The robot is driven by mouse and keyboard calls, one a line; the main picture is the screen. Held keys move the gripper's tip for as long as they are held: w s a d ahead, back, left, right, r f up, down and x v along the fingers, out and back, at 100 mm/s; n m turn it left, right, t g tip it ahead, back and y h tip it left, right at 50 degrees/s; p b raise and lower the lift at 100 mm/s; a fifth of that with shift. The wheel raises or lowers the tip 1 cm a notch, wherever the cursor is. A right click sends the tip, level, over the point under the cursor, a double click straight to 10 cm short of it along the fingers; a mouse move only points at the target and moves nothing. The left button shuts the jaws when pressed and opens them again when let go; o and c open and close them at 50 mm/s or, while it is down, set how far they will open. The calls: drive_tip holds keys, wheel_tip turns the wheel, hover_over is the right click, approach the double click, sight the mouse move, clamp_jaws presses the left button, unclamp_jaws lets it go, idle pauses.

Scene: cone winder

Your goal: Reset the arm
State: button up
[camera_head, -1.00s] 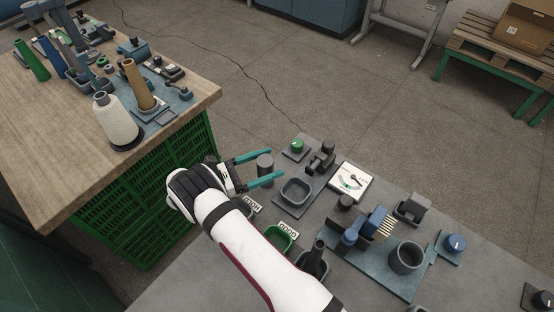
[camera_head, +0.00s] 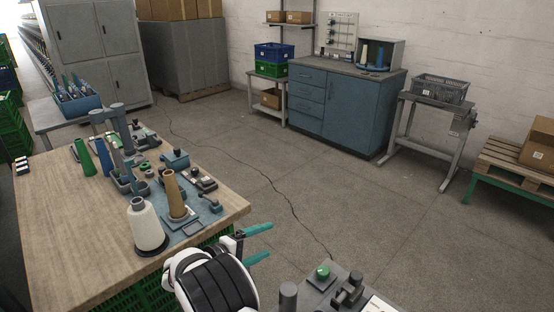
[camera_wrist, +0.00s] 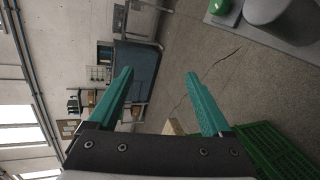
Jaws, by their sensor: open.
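My gripper (camera_head: 258,243) is at the lower middle of the head view, with its teal fingers apart and nothing between them. It is in the air between the wooden table (camera_head: 60,235) and the grey bench with the green button (camera_head: 323,271). In the wrist view both teal fingers of my gripper (camera_wrist: 158,88) are spread, with the room's floor and far cabinet beyond them. The white rounded wrist of my arm fills the bottom middle of the head view.
A white yarn cone (camera_head: 147,226) and a tan cone (camera_head: 175,196) stand on the wooden table, left of my gripper. A dark cylinder (camera_head: 288,297) stands on the grey bench close to my wrist. A blue cabinet (camera_head: 345,110) is far back. The floor between is clear.

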drive_tip(key=w+a+r+m+t+y, duration=0.1)
drive_tip(key=w+r+m+t+y, duration=0.15)
drive_tip(key=r+m+y, duration=0.45)
drive_tip(key=s+r+n+g+y, duration=0.1)
drive_tip(key=s+r+g+y, duration=0.1)
drive_tip(key=s+r+y, duration=0.3)
drive_tip(key=s+d+f+m+g, duration=0.1)
drive_tip(key=s+d+m+g, duration=0.2)
drive_tip(key=s, duration=0.8)
drive_tip(key=s+d+f+m+g, duration=0.2)
drive_tip(key=s+d+m+g, duration=0.1)
drive_tip(key=s, duration=0.9)
drive_tip(key=s+d+f+m+g, duration=0.1)
drive_tip(key=s+d+m+g, duration=0.3)
drive_tip(key=s, duration=0.8)
drive_tip(key=shift+s+d+f, duration=0.15)
drive_tip(key=shift+d+f, duration=0.05)
drive_tip(key=shift+d, duration=0.25)
drive_tip(key=shift+g, duration=0.25)
